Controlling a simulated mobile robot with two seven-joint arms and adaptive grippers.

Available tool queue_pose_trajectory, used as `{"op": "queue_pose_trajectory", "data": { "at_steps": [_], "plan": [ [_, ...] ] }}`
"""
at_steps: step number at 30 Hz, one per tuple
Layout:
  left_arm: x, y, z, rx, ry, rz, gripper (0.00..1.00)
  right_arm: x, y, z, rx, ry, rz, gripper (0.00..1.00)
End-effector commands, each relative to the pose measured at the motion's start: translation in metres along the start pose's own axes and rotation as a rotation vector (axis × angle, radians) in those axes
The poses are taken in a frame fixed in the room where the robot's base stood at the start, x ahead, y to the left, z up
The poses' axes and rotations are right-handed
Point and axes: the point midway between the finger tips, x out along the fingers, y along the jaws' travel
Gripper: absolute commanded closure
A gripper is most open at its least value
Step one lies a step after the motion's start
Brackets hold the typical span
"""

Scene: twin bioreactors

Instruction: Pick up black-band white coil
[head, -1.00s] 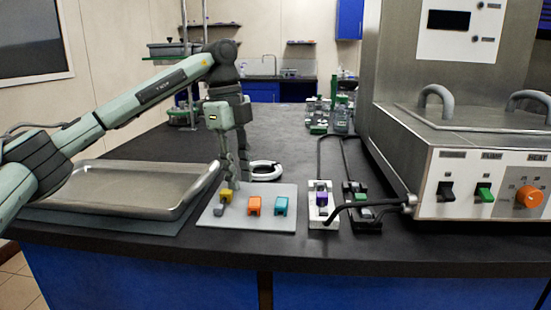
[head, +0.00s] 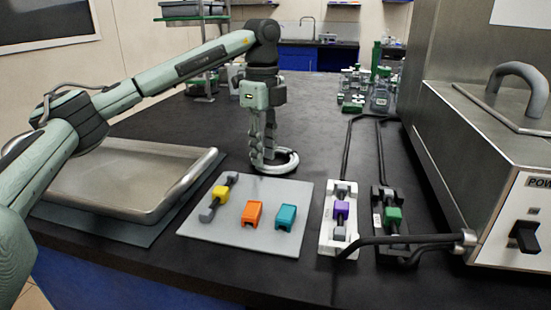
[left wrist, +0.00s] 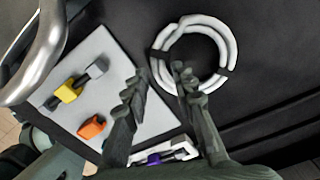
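The white coil with black bands (head: 293,161) lies flat on the dark bench, behind the grey mat; it shows as a ring in the left wrist view (left wrist: 227,42). My left gripper (head: 264,158) points down at the coil in the head view, its fingers in front of part of the ring. My right gripper is not in view.
The grey mat (head: 232,236) holds yellow, orange and teal clamps. A metal tray (head: 110,185) is at left. White (head: 331,240) and black (head: 389,246) holders with clamps and tubing stand right of the mat. A steel machine (head: 465,130) bounds the right.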

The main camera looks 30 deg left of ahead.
Motion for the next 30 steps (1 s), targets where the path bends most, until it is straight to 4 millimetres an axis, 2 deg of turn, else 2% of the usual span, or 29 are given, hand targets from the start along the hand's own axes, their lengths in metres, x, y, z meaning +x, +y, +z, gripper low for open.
{"op": "queue_pose_trajectory", "data": {
  "at_steps": [5, 12, 18, 30],
  "plan": [
    [0.018, 0.000, 0.000, 0.000, 0.001, -0.001, 0.74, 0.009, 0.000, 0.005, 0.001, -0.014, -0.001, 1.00],
    [0.019, -0.001, 0.000, 0.000, 0.001, -0.002, 0.74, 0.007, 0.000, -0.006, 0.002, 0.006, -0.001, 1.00],
    [0.019, -0.001, 0.000, 0.000, 0.001, -0.001, 0.99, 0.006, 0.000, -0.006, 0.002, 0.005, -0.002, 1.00],
    [0.018, -0.001, 0.000, 0.000, 0.001, -0.002, 1.00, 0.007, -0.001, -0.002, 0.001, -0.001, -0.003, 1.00]
  ]
}}
